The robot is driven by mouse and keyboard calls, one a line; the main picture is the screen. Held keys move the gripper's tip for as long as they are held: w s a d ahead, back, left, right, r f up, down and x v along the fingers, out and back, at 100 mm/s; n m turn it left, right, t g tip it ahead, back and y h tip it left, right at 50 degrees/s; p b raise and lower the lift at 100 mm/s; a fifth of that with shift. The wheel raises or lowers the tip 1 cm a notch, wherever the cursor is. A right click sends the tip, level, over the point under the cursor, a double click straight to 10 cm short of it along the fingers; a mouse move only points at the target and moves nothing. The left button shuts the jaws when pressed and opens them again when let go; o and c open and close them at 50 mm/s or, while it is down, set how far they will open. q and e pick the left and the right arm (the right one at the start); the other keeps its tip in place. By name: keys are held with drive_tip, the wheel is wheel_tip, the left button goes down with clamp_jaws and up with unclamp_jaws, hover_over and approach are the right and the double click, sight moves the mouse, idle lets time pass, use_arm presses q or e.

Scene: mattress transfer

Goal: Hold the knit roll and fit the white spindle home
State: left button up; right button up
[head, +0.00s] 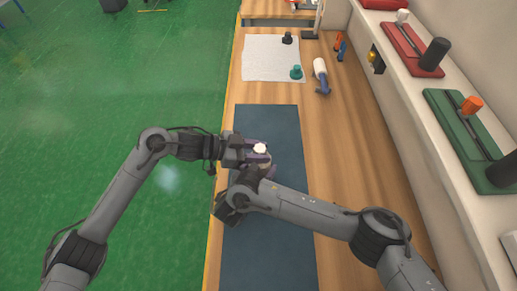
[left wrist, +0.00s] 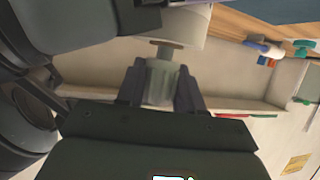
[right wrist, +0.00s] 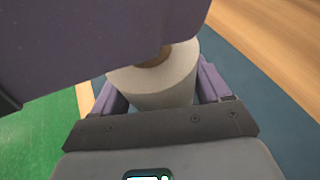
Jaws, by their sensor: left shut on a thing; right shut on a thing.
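My left gripper (head: 259,151) is shut on the white spindle (head: 260,147) above the mat. The left wrist view shows the pale spindle (left wrist: 160,82) between its fingers. My right gripper (head: 262,172) is just below, shut on the cream knit roll (right wrist: 163,88), with its purple fingers on both sides. The roll's brown core (right wrist: 153,59) shows at its top end, partly covered by the left gripper. In the left wrist view a short brown piece (left wrist: 166,51) shows between the spindle and the roll (left wrist: 184,24). How deep the spindle sits is hidden.
A dark blue mat (head: 268,250) lies on the wooden bench (head: 340,150). Behind are a white cloth (head: 270,60), a black spool (head: 287,38), a teal spool (head: 296,72) and a white-and-blue tool (head: 320,72). Red (head: 402,42) and green (head: 462,130) fixtures stand on the right shelf.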

use_arm(q)
drive_tip(key=shift+f, duration=0.65)
drive_tip(key=o, duration=1.1)
drive_tip(key=shift+f, duration=0.1)
drive_tip(key=shift+o, duration=0.6)
drive_tip(key=shift+f, duration=0.1)
drive_tip(key=shift+s, duration=0.1)
drive_tip(key=v, duration=1.2)
drive_tip(key=shift+r, duration=0.25)
use_arm(e)
drive_tip(key=o, duration=1)
drive_tip(key=shift+c, duration=0.2)
